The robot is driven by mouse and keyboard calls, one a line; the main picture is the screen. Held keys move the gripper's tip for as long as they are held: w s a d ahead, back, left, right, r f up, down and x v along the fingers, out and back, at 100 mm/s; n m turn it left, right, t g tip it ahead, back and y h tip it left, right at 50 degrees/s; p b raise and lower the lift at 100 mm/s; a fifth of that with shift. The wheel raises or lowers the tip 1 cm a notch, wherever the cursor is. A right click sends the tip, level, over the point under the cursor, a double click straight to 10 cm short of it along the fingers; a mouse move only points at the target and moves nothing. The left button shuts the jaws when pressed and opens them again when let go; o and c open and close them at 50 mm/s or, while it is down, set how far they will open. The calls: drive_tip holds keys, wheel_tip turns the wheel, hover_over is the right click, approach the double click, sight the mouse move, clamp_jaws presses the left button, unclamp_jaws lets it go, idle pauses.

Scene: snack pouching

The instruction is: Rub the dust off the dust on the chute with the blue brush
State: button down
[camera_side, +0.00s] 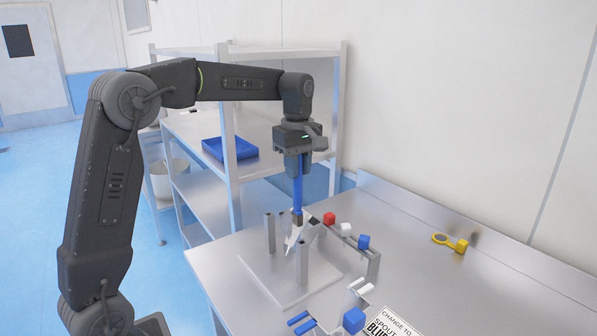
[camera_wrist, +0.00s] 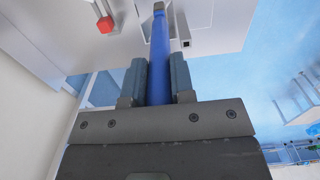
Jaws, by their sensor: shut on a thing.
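My gripper (camera_side: 298,160) is shut on the blue brush (camera_side: 298,190), which hangs down with its dark tip (camera_side: 298,217) at the lower end. In the wrist view my gripper (camera_wrist: 160,75) has a finger on each side of the blue handle (camera_wrist: 158,50). The brush tip is at the metal chute (camera_side: 292,238), which stands between upright posts on a pale base plate. I cannot tell whether the tip touches the chute. No dust can be made out at this size.
A rail (camera_side: 372,258) holds red (camera_side: 329,218), white (camera_side: 346,229) and blue (camera_side: 363,241) pieces beside the chute. A yellow tool (camera_side: 447,242) lies at the right. A blue tray (camera_side: 230,150) sits on the shelf.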

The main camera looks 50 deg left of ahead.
drive_tip(key=shift+r, duration=4.9)
